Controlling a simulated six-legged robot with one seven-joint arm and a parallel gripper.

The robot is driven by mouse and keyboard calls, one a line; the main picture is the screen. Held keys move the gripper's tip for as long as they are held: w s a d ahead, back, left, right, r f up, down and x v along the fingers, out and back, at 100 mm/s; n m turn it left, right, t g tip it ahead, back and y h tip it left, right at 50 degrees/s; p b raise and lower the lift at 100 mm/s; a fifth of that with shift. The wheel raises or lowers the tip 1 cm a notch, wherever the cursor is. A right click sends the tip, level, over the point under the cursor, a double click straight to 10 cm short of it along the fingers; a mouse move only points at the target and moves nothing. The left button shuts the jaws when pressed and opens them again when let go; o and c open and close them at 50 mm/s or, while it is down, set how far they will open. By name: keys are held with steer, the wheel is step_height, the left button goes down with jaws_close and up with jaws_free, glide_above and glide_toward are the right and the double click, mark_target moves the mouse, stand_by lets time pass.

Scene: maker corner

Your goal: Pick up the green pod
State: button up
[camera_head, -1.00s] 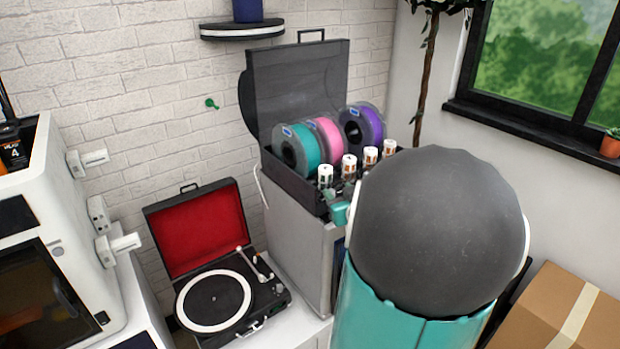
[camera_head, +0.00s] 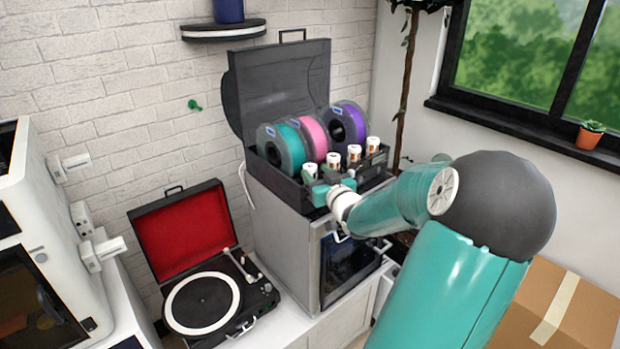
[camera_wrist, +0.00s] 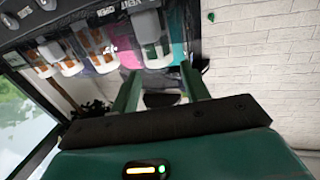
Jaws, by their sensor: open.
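The green pod (camera_wrist: 150,28) is a small clear canister with green contents and a white cap. It stands at the end of a row of similar canisters along the box's front, leftmost in the head view (camera_head: 311,171), where its lower part is hidden by my gripper. My gripper (camera_head: 320,184) is at the box's front edge beside it. In the wrist view my gripper (camera_wrist: 158,72) is open, its two green fingers apart and empty. The pod shows just beyond and between the fingertips; I cannot tell whether they touch it.
Several orange-filled canisters (camera_wrist: 99,50) stand close beside the pod. Teal, pink and purple spools (camera_head: 283,148) sit behind them in the box, its dark lid (camera_head: 277,90) open. A record player (camera_head: 203,304) is at lower left. A green peg (camera_head: 194,105) is on the wall.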

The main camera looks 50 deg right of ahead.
mark_target(313, 169)
steer(key=shift+x, duration=2.6)
steer(key=shift+f, duration=0.15)
steer(key=c, duration=0.8)
